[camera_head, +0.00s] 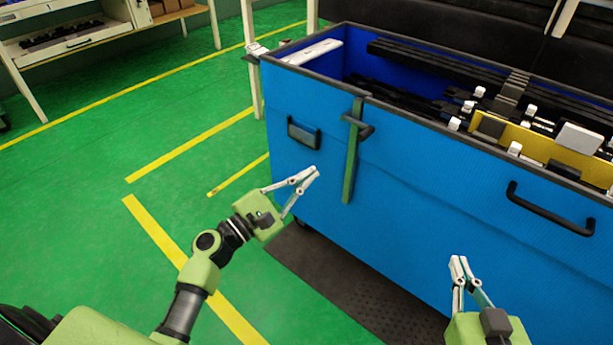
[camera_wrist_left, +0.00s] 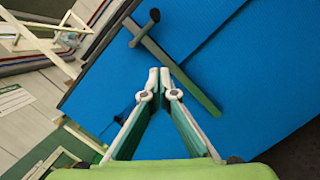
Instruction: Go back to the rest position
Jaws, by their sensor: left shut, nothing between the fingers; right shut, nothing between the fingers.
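My left gripper (camera_head: 309,175) is shut and empty in front of the blue bin's side, left of the green latch strap in the head view. In the left wrist view its fingertips (camera_wrist_left: 159,75) meet, with the bin's blue wall behind them. My right gripper (camera_head: 459,262) is at the lower right of the head view, shut and empty in front of the bin's wall. No gap from either gripper to the wall can be judged exactly.
The large blue bin (camera_head: 420,190) holds black trim parts, white clips and a yellow part (camera_head: 555,150). A black handle (camera_head: 549,212) sticks out from its wall. A dark mat (camera_head: 345,285) lies below. The green floor (camera_head: 80,210) at left is clear. A shelf (camera_head: 80,38) stands far back.

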